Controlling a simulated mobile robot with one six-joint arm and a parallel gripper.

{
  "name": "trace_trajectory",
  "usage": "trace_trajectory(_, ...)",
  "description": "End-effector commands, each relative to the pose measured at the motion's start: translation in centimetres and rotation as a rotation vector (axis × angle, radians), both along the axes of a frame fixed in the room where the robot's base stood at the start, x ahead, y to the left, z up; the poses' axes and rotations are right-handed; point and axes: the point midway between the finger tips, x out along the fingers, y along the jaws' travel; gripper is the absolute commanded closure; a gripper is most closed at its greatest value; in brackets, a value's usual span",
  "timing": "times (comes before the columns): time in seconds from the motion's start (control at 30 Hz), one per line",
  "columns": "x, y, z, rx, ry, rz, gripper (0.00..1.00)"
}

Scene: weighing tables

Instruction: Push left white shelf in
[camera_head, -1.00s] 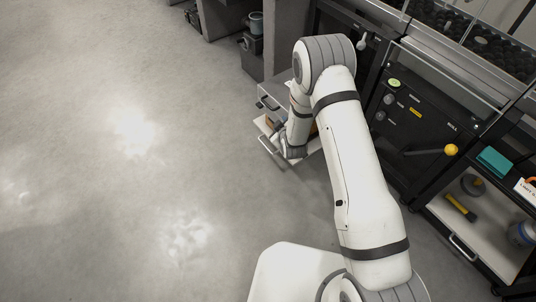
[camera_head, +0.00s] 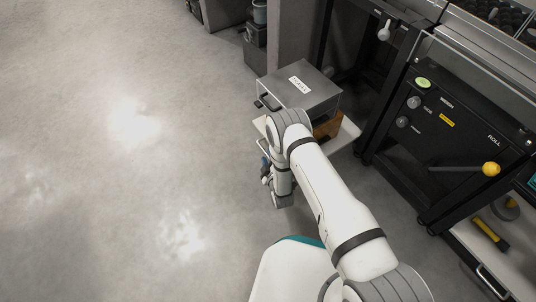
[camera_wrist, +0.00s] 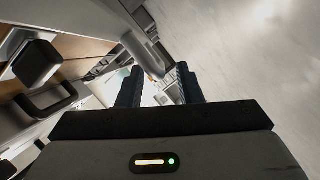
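The left white shelf (camera_head: 348,134) sticks out under a grey metal box, left of the black machine in the head view. A brown wooden thing (camera_head: 329,126) stands on it. My arm covers the shelf's middle and part of its front. My gripper (camera_head: 265,171) is low in front of the shelf's front edge, on its left in the picture. In the wrist view my gripper's two dark fingers (camera_wrist: 159,84) are apart with nothing held between them. I cannot tell whether my gripper touches the shelf.
The labelled grey metal box (camera_head: 300,88) with a dark handle sits above the shelf. The black machine (camera_head: 450,125) has a yellow-knobbed lever (camera_head: 491,169). Another white shelf (camera_head: 478,252) holding a yellow-handled tool (camera_head: 491,235) is at the lower right. Open floor (camera_head: 120,160) lies to the left.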

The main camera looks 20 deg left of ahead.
Motion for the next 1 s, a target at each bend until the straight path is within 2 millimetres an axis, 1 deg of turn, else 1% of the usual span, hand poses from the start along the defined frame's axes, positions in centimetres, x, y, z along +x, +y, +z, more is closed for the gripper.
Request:
trace_trajectory(0.03,0.7,0.4,-0.4,0.002,-0.002,-0.001,0.68)
trace_trajectory(0.1,1.5,0.8,-0.6,0.002,-0.001,-0.001,0.68)
trace_trajectory(0.2,2.2,1.2,-0.7,0.001,0.0,-0.002,0.68)
trace_trajectory(0.33,2.6,1.4,-0.7,0.0,0.001,-0.002,0.68)
trace_trajectory(0.53,2.6,1.4,-0.6,0.0,0.002,-0.003,0.68)
trace_trajectory(0.57,2.6,1.4,-0.6,0.0,0.002,-0.003,0.69)
trace_trajectory(0.93,2.6,1.3,-0.6,-0.001,0.001,-0.004,0.99)
trace_trajectory(1.0,2.6,1.3,-0.6,-0.001,0.002,-0.004,1.0)
